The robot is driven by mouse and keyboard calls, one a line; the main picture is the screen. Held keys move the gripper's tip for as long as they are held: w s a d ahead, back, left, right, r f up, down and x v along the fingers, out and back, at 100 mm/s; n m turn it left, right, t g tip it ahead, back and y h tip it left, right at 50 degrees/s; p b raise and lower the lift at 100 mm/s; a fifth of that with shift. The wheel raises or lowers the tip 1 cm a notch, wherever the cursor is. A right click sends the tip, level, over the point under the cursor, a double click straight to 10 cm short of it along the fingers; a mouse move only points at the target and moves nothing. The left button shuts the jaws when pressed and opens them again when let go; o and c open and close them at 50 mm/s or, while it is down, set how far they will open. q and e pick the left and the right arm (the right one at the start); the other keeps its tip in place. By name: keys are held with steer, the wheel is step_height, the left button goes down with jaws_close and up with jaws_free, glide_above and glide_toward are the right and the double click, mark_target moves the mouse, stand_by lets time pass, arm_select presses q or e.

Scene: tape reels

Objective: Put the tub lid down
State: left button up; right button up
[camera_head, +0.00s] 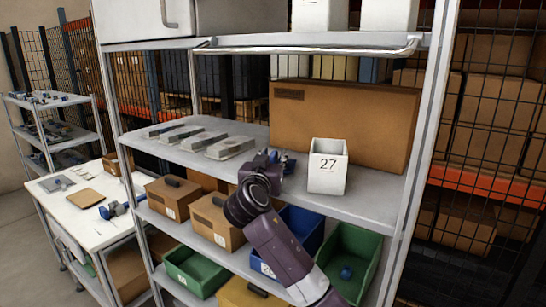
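A white tub (327,178) marked 27 stands upright on the grey shelf (370,207), in front of a large brown box. Its top looks open. My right gripper (280,161) is just left of the tub, at the shelf's front edge. Its wrist hides most of the fingers, so I cannot see whether it is open or shut or whether it holds anything. I cannot make out a separate tub lid. My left gripper is not in view.
Several flat grey pieces (231,147) lie on the shelf's left part. The large brown box (345,120) fills the back right. Cardboard boxes (172,194) and coloured bins (352,255) stand below. A white table (74,212) is at the left.

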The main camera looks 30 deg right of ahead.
steer(key=shift+r, duration=0.25)
arm_select(q)
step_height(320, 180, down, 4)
steer(key=b, duration=0.4)
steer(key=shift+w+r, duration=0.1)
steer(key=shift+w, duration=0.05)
arm_select(e)
steer(key=v, duration=1.2)
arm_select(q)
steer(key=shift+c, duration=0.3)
arm_select(e)
steer(key=shift+f, duration=0.1)
